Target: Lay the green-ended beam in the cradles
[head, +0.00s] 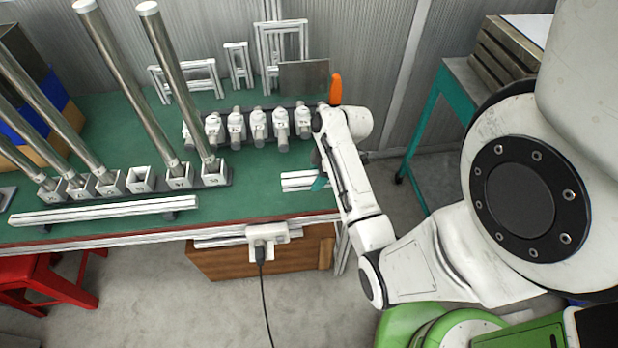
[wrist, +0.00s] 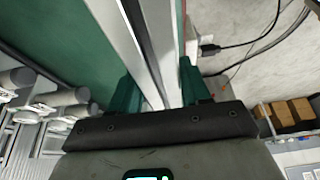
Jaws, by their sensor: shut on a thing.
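My gripper (head: 320,178) is shut on a pale grooved beam (head: 297,182) at the front right of the green table. The beam runs out to the left from my fingers in the head view. In the wrist view the beam (wrist: 153,45) lies between the teal fingers of my gripper (wrist: 163,92) and leaves the picture at the top. I see no green end on it; my gripper and arm hide its right part. A longer white beam (head: 105,213) lies along the front left edge, with small dark supports (head: 170,215) beneath it, perhaps cradles.
Tall metal tubes (head: 180,85) lean from white sockets (head: 141,180) at the left of the table. Several white clamps (head: 236,127) stand in a row behind the held beam. Bare green tabletop (head: 250,178) lies left of it.

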